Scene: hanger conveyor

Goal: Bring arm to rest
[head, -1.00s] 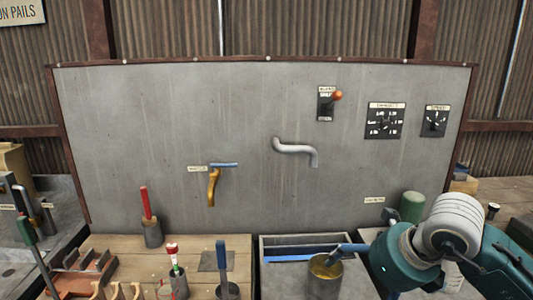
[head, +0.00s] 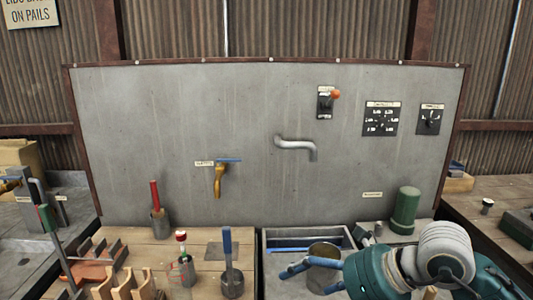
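My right arm comes in at the lower right of the head view. Its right gripper (head: 308,281) points left, with two blue fingers spread apart and nothing visible between them. One finger crosses in front of a metal can (head: 324,249) at the grey sink or tray (head: 268,240); I cannot tell whether it touches the can. My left gripper is not in view.
A grey panel (head: 250,110) stands behind, with a yellow tap (head: 218,182), a bent spout (head: 296,144) and an orange-knobbed switch (head: 327,102). Handled tools in cups (head: 160,222) stand on the wooden bench. A green cylinder (head: 405,211) stands behind my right arm.

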